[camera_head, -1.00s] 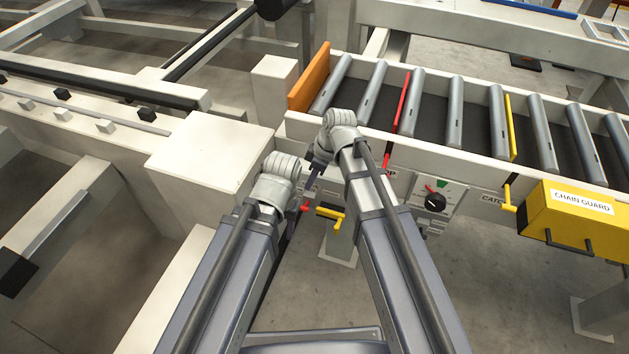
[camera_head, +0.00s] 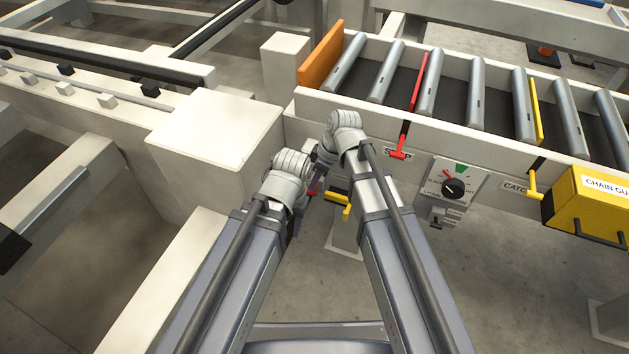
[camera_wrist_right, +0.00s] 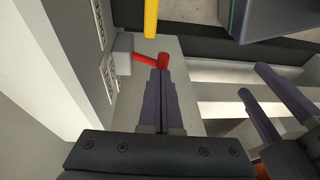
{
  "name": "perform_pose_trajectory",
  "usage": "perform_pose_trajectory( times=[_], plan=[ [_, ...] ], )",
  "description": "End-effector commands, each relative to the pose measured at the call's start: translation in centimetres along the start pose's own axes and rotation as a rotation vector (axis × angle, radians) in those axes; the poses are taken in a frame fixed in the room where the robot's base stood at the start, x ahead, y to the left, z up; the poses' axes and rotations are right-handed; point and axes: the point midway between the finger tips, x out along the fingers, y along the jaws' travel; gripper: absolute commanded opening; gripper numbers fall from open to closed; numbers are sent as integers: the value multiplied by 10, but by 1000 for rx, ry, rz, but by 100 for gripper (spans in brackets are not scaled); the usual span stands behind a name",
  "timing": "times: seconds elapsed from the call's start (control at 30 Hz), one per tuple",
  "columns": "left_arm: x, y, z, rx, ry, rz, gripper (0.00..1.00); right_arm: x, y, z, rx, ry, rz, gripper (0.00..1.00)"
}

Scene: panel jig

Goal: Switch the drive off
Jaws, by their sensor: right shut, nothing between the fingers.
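In the right wrist view a red lever (camera_wrist_right: 146,59) sticks out of a small grey box (camera_wrist_right: 124,56) on the pale frame; its tip also shows in the head view (camera_head: 313,189), between my arms. No label naming the drive is readable. My right gripper (camera_wrist_right: 160,72) is shut and empty, its fingertips right at the lever's red end; whether they touch it I cannot tell. In the head view its fingers are mostly hidden behind the wrist. My left gripper (camera_wrist_right: 265,92) shows at the right of the wrist view, fingers apart; the head view hides its fingertips.
A yellow handle (camera_head: 338,198) is close beside the red lever. Farther right are a red STOP handle (camera_head: 398,154), a dial (camera_head: 453,188) with red and green marks, a yellow catch handle (camera_head: 533,185) and the yellow chain guard (camera_head: 590,205). A pale post (camera_head: 215,135) stands left.

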Motion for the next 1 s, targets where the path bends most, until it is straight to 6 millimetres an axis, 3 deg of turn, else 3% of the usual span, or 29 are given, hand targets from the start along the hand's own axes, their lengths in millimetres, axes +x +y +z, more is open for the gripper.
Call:
perform_pose_trajectory(
  times=[1.0],
  plan=[
    [5, 0, 0, 0, 0, -1, 50, 6, -4, 1, -29, -3, 101, 0]
  ],
)
